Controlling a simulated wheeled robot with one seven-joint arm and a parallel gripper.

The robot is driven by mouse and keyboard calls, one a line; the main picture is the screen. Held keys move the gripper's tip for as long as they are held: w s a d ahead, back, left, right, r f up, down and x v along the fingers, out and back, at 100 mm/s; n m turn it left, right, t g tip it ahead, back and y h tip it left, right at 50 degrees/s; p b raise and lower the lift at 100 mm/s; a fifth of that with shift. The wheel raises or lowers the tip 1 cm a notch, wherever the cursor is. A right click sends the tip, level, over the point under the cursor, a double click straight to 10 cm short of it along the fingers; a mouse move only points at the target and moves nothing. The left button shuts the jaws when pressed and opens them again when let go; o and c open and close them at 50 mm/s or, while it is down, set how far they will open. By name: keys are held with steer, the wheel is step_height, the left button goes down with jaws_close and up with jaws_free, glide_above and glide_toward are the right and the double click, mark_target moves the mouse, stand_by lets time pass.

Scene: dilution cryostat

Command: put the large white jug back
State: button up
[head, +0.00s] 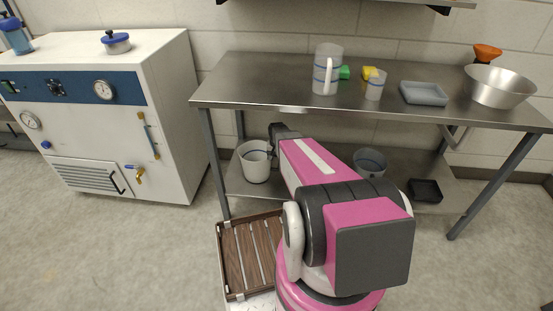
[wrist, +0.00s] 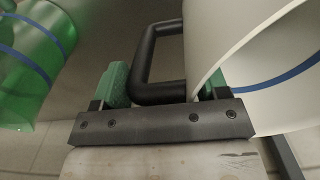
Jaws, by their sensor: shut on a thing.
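The large white jug (head: 255,165) has a blue band and shows in the head view at the lower shelf, left of my arm. In the wrist view the jug (wrist: 275,75) fills the right side, with its black handle (wrist: 148,60) in the middle. My gripper (wrist: 162,90) is shut on that handle, between green finger pads. My arm hides the gripper in the head view. I cannot tell whether the jug's base touches the shelf.
A green translucent jug (wrist: 35,60) is at left in the wrist view. The steel table (head: 285,92) bears a clear jug (head: 327,70), a beaker (head: 375,86), a grey tray (head: 424,94) and a metal bowl (head: 498,87). Below are a grey container (head: 370,162) and a black tray (head: 425,190).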

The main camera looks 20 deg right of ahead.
steer(key=shift+f, duration=0.2)
steer(key=o, duration=1.6)
steer(key=shift+r, duration=3.9)
steer(key=shift+s, duration=0.1)
